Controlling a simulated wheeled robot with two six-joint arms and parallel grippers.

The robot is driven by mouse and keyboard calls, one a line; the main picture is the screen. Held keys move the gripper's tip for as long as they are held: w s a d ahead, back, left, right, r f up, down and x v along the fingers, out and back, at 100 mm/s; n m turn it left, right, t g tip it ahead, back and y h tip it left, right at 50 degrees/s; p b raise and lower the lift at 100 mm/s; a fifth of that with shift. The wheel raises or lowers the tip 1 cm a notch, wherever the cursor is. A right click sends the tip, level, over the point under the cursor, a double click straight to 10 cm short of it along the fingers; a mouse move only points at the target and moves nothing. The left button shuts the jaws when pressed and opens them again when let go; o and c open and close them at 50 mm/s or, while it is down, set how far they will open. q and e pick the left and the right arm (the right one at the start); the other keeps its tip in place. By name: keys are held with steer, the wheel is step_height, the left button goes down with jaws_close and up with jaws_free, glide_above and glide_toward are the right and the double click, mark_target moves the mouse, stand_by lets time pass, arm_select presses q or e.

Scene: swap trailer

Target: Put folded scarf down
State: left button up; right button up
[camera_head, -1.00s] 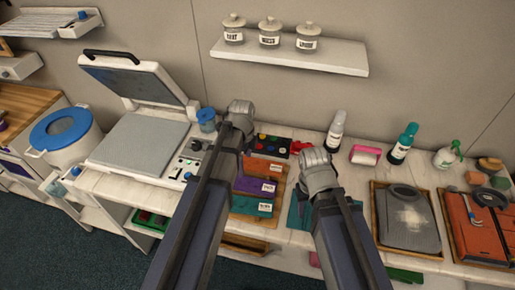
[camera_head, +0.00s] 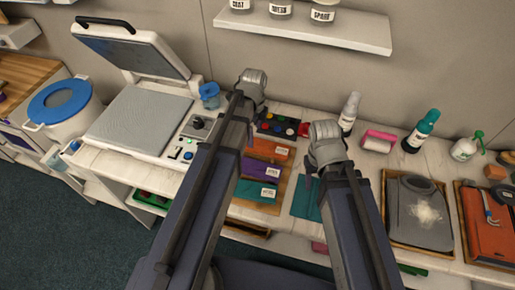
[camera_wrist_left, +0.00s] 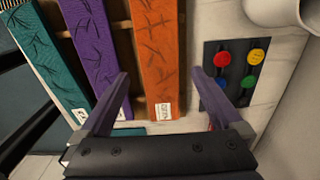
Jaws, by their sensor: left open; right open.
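Three folded scarves lie side by side on a wooden rack: orange (camera_head: 268,149), purple (camera_head: 261,168) and teal (camera_head: 257,190), each with a white label. A further flat teal cloth (camera_head: 304,199) lies on the counter right of the rack, partly hidden by my right arm. My left gripper (camera_head: 252,88) is open and empty above the back of the counter. In the left wrist view its spread fingers (camera_wrist_left: 161,75) frame the orange scarf (camera_wrist_left: 159,45) and bare counter, with nothing between them. My right gripper (camera_head: 325,143) is open above the counter near the teal cloth; its fingertips are hard to see.
A black tray of coloured buttons (camera_head: 282,126) sits behind the rack. A heat press (camera_head: 145,115) stands left. Bottles (camera_head: 421,131), a pink-and-white roller (camera_head: 379,140) and a grey garment on a board (camera_head: 420,215) occupy the right. A jar shelf (camera_head: 300,28) hangs above.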

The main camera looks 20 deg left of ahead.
mark_target(257, 144)
arm_select(q)
steer(key=f+b, duration=0.2)
steer(key=d+f+b, duration=0.1)
steer(key=f+b, duration=0.2)
steer(key=shift+s+f, duration=0.15)
arm_select(e)
step_height(257, 144, down, 5)
steer(key=shift+f, duration=0.15)
arm_select(q)
steer(key=c, duration=1.4)
steer(key=shift+r+p, duration=4.45)
steer(key=shift+r, duration=0.05)
arm_select(e)
step_height(257, 144, up, 9)
